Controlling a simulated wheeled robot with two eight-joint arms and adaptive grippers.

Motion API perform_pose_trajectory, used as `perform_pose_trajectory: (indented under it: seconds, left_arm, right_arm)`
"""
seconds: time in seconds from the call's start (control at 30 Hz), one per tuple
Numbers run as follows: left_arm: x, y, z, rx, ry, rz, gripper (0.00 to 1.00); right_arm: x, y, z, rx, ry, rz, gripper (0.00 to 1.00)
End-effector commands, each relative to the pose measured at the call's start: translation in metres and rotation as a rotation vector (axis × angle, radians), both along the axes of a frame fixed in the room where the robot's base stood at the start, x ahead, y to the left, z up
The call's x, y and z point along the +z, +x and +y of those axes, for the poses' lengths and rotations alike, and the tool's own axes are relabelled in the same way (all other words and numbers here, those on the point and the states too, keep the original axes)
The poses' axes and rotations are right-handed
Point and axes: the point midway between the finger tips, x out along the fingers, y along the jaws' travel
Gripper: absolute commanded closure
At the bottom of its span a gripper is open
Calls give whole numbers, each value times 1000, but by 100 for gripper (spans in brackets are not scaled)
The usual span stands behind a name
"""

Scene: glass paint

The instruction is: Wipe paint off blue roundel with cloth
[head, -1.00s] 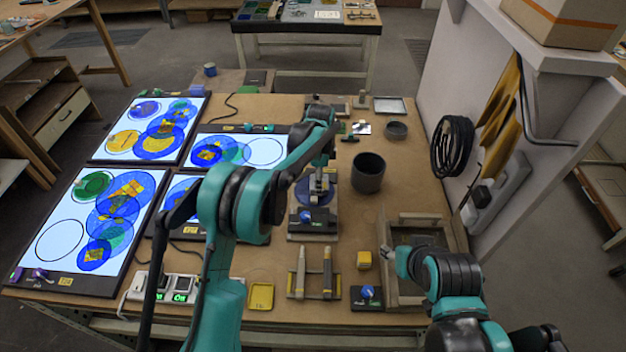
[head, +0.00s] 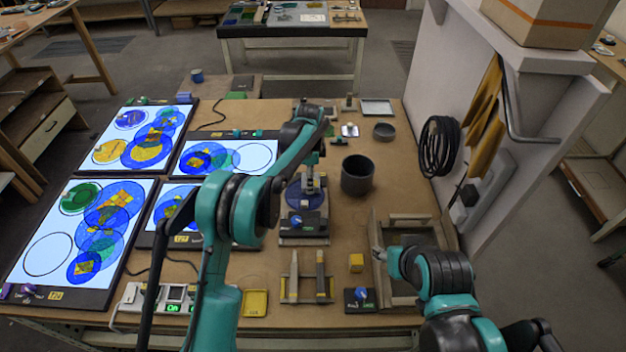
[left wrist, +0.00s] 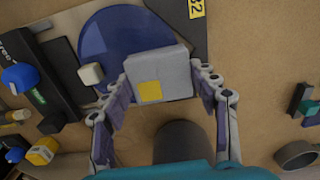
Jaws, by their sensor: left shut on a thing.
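The blue roundel (left wrist: 118,38) is a dark blue disc on a dark stand in the left wrist view. In the head view the blue roundel (head: 293,196) is partly hidden under my left gripper (head: 310,184). In the left wrist view my left gripper (left wrist: 165,98) is shut on a pale grey, block-like folded cloth (left wrist: 172,66) with a yellow square on it. The cloth overlaps the roundel's lower right edge; I cannot tell whether they touch. No paint shows clearly on the visible blue. My right gripper (head: 380,254) is by the wooden tray (head: 378,225); its fingers are too small to read.
A dark round pot (head: 357,176) stands right of the roundel. A small off-white block (left wrist: 91,74) is at the roundel's edge. A blue-knobbed box (head: 297,222) stands in front. Lit panels (head: 42,290) with coloured discs fill the left. A yellow cube (head: 356,262) is near the tray.

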Motion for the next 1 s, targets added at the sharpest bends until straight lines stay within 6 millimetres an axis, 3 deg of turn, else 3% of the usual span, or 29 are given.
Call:
perform_pose_trajectory:
  seconds: [0.53, 0.73, 1.0]
  left_arm:
    - [-2, 0, 42, 1, 0, 0, 64]
    - [-2, 0, 38, -1, 0, 0, 64]
    - [-2, 0, 15, -2, 0, 0, 64]
  right_arm:
    - [-4, 0, 0, 0, 0, 0, 53]
    - [-4, 0, 0, 0, 0, 0, 53]
    - [-3, 0, 0, 0, 0, 0, 53]
